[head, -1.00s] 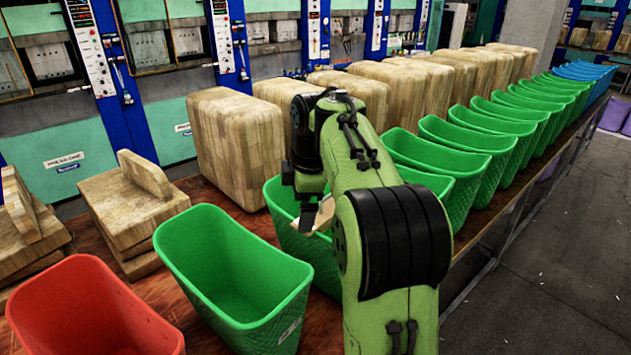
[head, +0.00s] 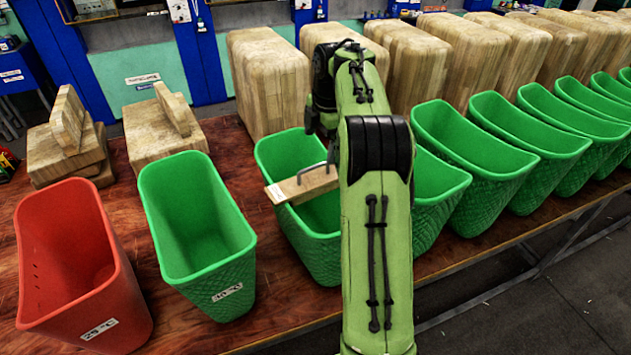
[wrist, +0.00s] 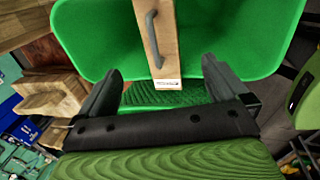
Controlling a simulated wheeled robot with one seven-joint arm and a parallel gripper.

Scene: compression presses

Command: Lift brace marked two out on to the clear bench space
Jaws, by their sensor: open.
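A pale wooden bar with a grey metal handle (head: 302,185), which looks like the brace, is at a green bin (head: 265,150), its left end over the bin's rim. Its white end label is too small to read. In the wrist view the brace (wrist: 155,30) runs from the top edge down to its label, inside the outline of the green bin (wrist: 90,35). My gripper (wrist: 162,66) is open, with its two fingers apart on either side of the brace's label end and nothing held. In the head view my arm hides the fingers.
A green bin (head: 198,225) and a red bin (head: 75,270) stand to the left. Wooden blocks (head: 165,130) and tall wooden blocks (head: 268,85) stand behind. More green bins (head: 480,170) line the right. Bare wooden bench (head: 225,150) shows between the bins and blocks.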

